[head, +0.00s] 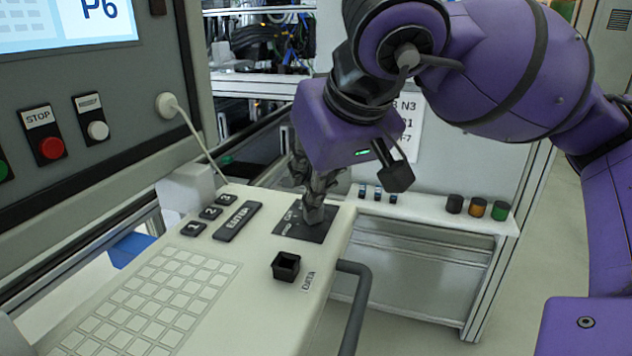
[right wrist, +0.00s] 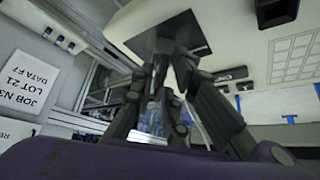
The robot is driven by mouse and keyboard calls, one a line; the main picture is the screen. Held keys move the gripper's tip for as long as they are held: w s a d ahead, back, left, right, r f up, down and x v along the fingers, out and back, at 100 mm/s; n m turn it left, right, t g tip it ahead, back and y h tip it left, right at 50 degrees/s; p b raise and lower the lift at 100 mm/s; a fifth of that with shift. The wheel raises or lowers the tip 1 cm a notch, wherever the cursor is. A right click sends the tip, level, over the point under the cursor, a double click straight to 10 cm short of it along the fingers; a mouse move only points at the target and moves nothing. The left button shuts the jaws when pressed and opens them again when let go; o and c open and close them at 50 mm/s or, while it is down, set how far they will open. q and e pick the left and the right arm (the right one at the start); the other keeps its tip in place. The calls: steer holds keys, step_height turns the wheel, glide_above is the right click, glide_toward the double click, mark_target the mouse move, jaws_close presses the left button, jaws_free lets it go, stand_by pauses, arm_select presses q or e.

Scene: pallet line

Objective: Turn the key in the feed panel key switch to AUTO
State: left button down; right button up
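The feed panel key switch plate (head: 287,226) is a dark square with small pale markings, set in the far end of the cream console. My right gripper (head: 314,214) comes down onto this plate, its fingertips at the middle of it. The fingers hide the key and the switch position, so I cannot read where it points. In the right wrist view the two fingertips (right wrist: 170,62) are close together in front of the dark plate (right wrist: 188,30). I cannot make out a key between them. My left gripper is not in view.
A keypad (head: 150,305), several dark buttons and a black square socket (head: 286,266) labelled DATA share the console. A grey handle rail (head: 357,300) runs along its right side. The machine panel (head: 95,120) with a STOP button stands at left. Small knobs (head: 477,207) stand right.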

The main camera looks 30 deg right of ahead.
jaws_close()
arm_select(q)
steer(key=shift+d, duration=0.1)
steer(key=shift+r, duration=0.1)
arm_select(e)
steer(key=shift+r+m, duration=0.1)
steer(key=shift+m, duration=0.2)
steer(key=shift+a+m+h+p, duration=0.15)
steer(key=shift+m+h+p, duration=0.75)
steer(key=shift+m, duration=0.8)
steer(key=shift+m+g+h, duration=0.4)
steer(key=shift+m, duration=0.2)
steer(key=shift+w+a+m+g+h+p, duration=0.1)
steer(key=shift+m+g+h+p, duration=0.3)
steer(key=shift+m+p, duration=0.6)
steer(key=shift+a+m+g+h+p, duration=0.1)
steer(key=shift+m+g+h+p, duration=0.1)
steer(key=shift+m+h+p, duration=0.55)
steer(key=shift+m+p, duration=0.3)
steer(key=shift+m, duration=0.15)
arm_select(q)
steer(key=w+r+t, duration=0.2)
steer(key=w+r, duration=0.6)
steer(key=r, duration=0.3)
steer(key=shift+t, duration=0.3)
arm_select(e)
steer(key=shift+g, duration=0.4)
